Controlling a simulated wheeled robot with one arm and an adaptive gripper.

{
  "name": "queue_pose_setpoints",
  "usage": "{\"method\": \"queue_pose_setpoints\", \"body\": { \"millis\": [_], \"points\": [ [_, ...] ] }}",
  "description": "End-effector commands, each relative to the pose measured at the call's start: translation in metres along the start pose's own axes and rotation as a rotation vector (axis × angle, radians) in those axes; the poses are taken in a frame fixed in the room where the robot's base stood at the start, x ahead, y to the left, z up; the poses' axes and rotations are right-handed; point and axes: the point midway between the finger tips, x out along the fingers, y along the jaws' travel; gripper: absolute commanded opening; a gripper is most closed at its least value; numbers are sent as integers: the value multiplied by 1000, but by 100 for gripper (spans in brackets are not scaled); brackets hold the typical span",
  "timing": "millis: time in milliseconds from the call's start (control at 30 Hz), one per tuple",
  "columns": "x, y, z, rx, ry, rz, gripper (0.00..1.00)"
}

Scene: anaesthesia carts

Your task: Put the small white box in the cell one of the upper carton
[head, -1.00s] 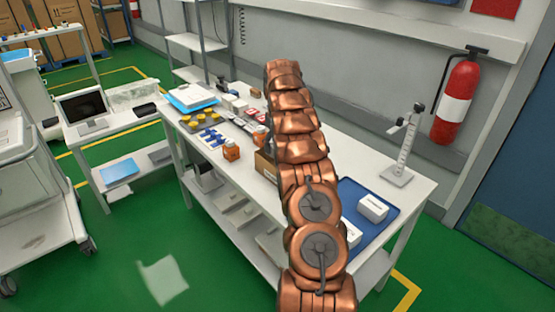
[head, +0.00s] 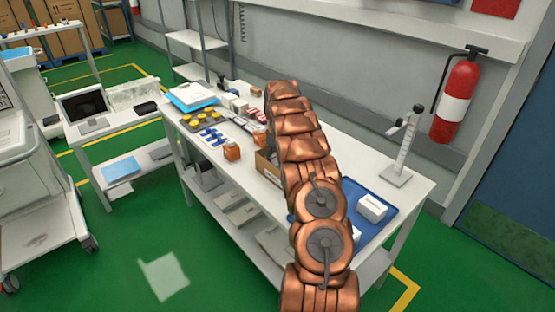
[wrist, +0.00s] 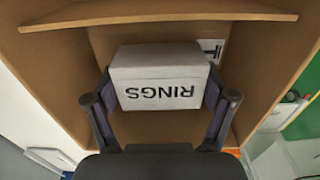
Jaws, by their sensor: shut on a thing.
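My gripper (wrist: 161,98) is shut on a small white box (wrist: 158,90) with the word RINGS printed on it, upside down in the wrist view. One finger is on each side of the box. Brown cardboard walls of a carton (wrist: 60,68) surround the box on the left, right and top of the wrist view. I cannot tell how deep the box is or which cell it faces. In the head view a brown carton (head: 265,168) shows only in part beside my arm, which hides the gripper and the held box.
A blue tray (head: 388,226) with a white box (head: 372,207) lies right of my arm. A white stand (head: 401,155) is at the table's right end. The floor in front is clear.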

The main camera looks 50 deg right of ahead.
Motion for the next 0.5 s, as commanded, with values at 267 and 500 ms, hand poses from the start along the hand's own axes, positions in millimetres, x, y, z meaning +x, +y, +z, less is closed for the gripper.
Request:
{"method": "queue_pose_setpoints", "body": {
  "millis": [267,500],
  "points": [
    [1,0,0,0,0,0,100],
    [0,0,0,0,0,0,100]
  ]
}}
